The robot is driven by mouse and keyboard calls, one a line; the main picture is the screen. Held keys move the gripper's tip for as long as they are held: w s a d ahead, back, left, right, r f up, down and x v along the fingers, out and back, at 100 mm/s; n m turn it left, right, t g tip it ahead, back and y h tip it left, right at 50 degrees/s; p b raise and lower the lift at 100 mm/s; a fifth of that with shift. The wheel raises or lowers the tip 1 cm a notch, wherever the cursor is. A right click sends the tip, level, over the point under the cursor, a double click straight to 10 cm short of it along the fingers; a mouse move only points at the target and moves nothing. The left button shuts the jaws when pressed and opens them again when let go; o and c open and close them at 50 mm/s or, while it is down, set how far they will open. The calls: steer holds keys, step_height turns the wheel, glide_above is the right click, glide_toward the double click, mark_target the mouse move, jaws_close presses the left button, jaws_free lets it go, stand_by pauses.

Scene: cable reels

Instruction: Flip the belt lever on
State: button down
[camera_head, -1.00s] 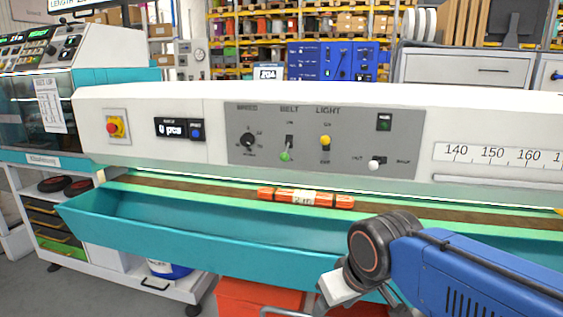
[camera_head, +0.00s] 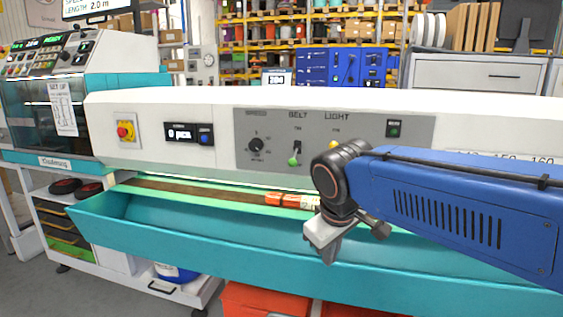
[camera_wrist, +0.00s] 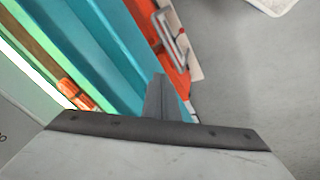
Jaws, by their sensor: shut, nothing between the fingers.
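The belt lever (camera_head: 293,161) has a green knob and sits under the BELT label on the grey control panel (camera_head: 270,132). Its knob hangs low, below its slot, in the head view. My gripper (camera_head: 329,256) is at the lower right of the lever, in front of the teal trough and pointing down, apart from the panel. In the wrist view the fingers (camera_wrist: 159,92) are together with nothing between them.
An orange roll (camera_head: 290,200) lies on the belt (camera_head: 180,192) behind the teal trough (camera_head: 150,228). A speed knob (camera_head: 255,144) is left of the lever. A red stop button (camera_head: 125,131) is farther left. Orange bins (camera_head: 265,301) stand below the trough.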

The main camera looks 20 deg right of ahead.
mark_target(295, 156)
steer(key=w+a+r+n+h, duration=0.3)
steer(key=w+a+r, duration=0.2)
steer(key=w+r, duration=0.4)
steer(key=w+a+r+n+t+h, duration=0.1)
steer(key=w+a+r+n+h, duration=0.2)
steer(key=w+r, duration=0.7)
steer(key=w+a, duration=0.1)
steer(key=w, duration=0.5)
steer(key=shift+w+a+r, duration=0.2)
steer(key=shift+w+a, duration=0.1)
steer(key=shift+a, duration=0.1)
steer(key=d+f, duration=0.5)
steer(key=d, duration=0.3)
steer(key=shift+w+f, duration=0.15)
steer(key=shift+w, duration=0.15)
